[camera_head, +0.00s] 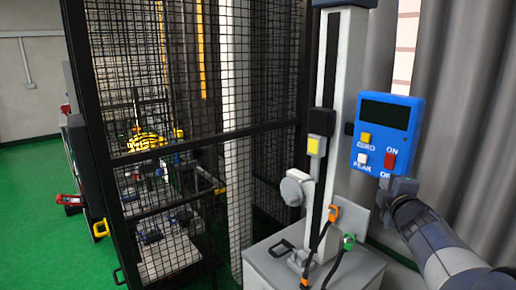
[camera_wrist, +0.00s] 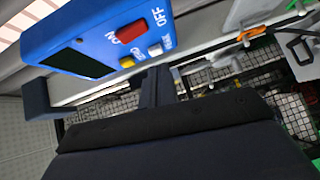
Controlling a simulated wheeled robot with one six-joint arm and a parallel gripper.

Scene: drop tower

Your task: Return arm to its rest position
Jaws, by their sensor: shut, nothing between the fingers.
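My arm (camera_head: 445,246) reaches in from the lower right in the head view. My gripper (camera_head: 398,185) is shut and empty, just below the red switch of a blue control box (camera_head: 373,145). I cannot tell whether it touches the box. The box has a dark blank display, a yellow button, a white button and a red ON/OFF switch (camera_head: 390,160). In the wrist view the box (camera_wrist: 95,38) lies tilted at the top, with its red switch (camera_wrist: 131,31) above my dark gripper body.
The box is beside a pale column (camera_head: 347,90) on a grey base (camera_head: 310,270) with orange and green cable connectors. A black mesh cage (camera_head: 190,120) stands to the left, and a grey curtain (camera_head: 465,100) hangs at the right. Green floor (camera_head: 40,180) is open at far left.

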